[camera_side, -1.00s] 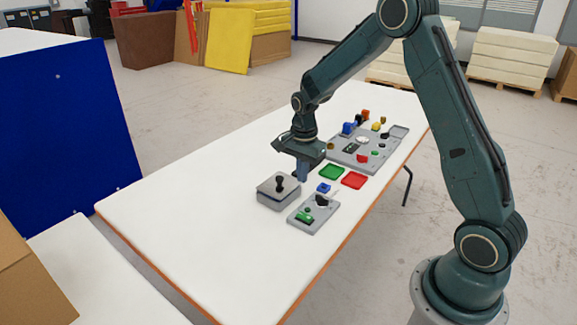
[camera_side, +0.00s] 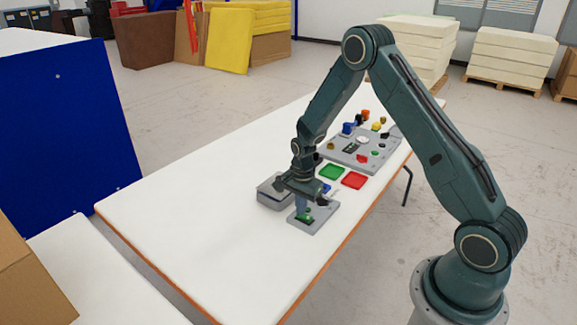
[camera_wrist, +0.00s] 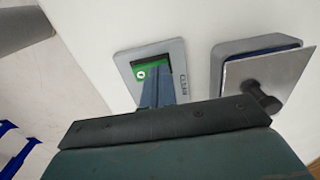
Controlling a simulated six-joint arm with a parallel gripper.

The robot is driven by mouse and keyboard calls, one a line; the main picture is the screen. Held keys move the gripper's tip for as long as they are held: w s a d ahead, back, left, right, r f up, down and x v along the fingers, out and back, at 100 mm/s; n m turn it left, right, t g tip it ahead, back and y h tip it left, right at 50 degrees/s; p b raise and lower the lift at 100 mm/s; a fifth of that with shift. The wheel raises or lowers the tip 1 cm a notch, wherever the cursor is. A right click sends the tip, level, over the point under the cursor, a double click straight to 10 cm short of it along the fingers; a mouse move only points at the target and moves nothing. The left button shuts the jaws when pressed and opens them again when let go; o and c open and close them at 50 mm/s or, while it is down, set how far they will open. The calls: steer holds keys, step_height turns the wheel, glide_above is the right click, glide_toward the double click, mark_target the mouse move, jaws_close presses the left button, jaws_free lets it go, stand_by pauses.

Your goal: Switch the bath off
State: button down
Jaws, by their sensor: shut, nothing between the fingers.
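A small grey panel (camera_side: 322,222) with a green rocker switch (camera_side: 306,216) lies on the white table. My gripper (camera_side: 302,208) is shut and empty, pointing down at the switch. In the wrist view, the fingers (camera_wrist: 157,82) cover part of the green switch (camera_wrist: 140,73), and a pale round mark shows on its uncovered end. Whether the fingertips touch it I cannot tell.
A green tray (camera_side: 332,172) and a red tray (camera_side: 354,180) lie beyond the panel. Further back is a larger grey board (camera_side: 345,158) with several coloured parts. A blue piece (camera_side: 326,188) sits close behind my gripper. The near left of the table is clear.

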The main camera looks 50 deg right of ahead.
mark_target(305, 216)
steer(key=shift+f, duration=0.25)
stand_by(0.5)
steer(key=shift+s, duration=0.15)
steer(key=shift+s+r, duration=0.25)
steer(key=shift+s, duration=0.3)
steer(key=shift+r, duration=0.2)
step_height(305, 216, up, 14)
steer(key=shift+f, duration=0.15)
stand_by(0.8)
steer(key=shift+w+f, duration=0.1)
steer(key=shift+w, duration=0.6)
